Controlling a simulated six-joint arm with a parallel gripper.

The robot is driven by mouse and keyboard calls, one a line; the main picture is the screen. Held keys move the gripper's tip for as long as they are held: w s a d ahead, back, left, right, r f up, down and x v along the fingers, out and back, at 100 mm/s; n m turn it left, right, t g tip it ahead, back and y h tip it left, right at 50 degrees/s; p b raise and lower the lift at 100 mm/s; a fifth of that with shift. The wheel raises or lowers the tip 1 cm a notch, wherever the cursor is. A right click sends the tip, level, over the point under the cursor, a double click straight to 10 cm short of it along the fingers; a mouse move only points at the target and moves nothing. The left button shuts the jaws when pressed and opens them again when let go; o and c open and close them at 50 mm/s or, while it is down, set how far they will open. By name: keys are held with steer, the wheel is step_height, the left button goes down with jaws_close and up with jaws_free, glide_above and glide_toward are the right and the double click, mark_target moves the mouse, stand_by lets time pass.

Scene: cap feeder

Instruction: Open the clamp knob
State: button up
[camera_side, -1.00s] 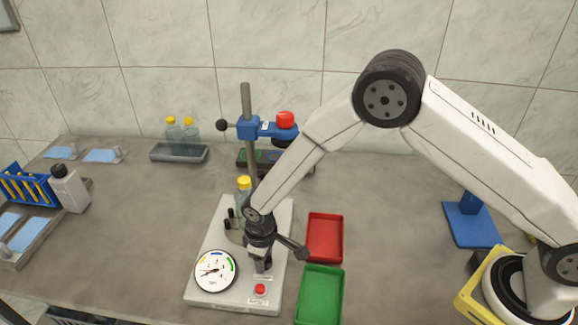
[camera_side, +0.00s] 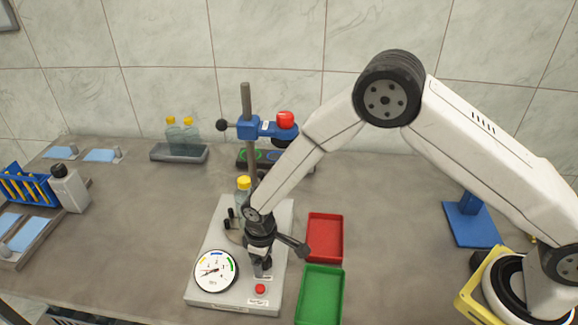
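The clamp stand has a grey base plate (camera_side: 212,284) and an upright post (camera_side: 247,100). On the post sit a blue clamp block (camera_side: 249,127) with a small black ball knob (camera_side: 222,125) on its left, and a red knob (camera_side: 285,119) on its right arm. My gripper (camera_side: 261,270) points down over the base plate, between the dial gauge (camera_side: 216,271) and the red tray. Its fingers are small, dark and partly hidden, so I cannot tell whether they are open or hold anything. A yellow-capped bottle (camera_side: 243,190) stands behind it, partly hidden by my wrist.
A red tray (camera_side: 341,240) and a green tray (camera_side: 339,295) lie right of the base plate. A red button (camera_side: 260,288) is at its front. Two bottles stand in a grey tray (camera_side: 160,155) at the back.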

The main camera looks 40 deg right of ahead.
steer(key=shift+r, duration=0.15)
steer(key=shift+r, duration=3.75)
steer(key=s+d+r+m+t, duration=0.1)
steer(key=s+d+r+m, duration=0.1)
steer(key=s+d, duration=0.3)
steer(key=s+d+r+m, duration=0.2)
steer(key=s+d+r, duration=0.3)
steer(key=d, duration=0.4)
steer(key=s+d+r+m+t, duration=0.1)
steer(key=s+d+r+m, duration=0.2)
steer(key=d, duration=0.4)
steer(key=shift+s+r+t, duration=0.25)
steer(key=shift+s+t, duration=0.05)
steer(key=shift+s, duration=0.6)
